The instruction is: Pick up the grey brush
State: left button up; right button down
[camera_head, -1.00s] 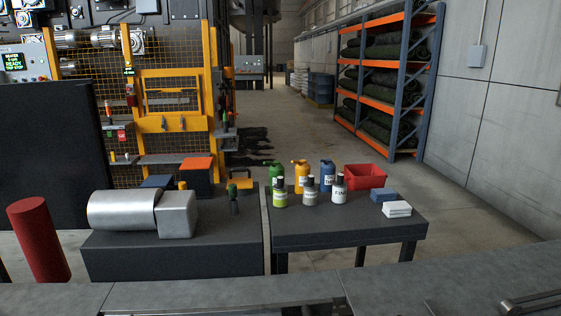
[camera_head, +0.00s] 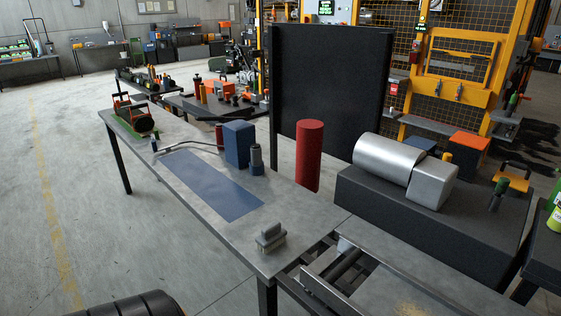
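A small grey object with a block-shaped top and a wider base, which looks like the grey brush (camera_head: 269,237), stands near the front right corner of the long grey table (camera_head: 222,236). Its bristles are too small to make out. Nothing touches it from above. Neither of my grippers is in view.
A blue mat (camera_head: 212,184), a blue box (camera_head: 238,144) and a dark cylinder (camera_head: 256,160) are on the table. A red cylinder (camera_head: 309,155) stands behind it. A roller frame (camera_head: 335,280) adjoins the right end. Open floor (camera_head: 110,220) lies front left.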

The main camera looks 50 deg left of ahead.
aim_at(272, 236)
jog(key=u, duration=1.65)
jog(key=l+z, duration=0.15)
jog(key=k+j, duration=0.05)
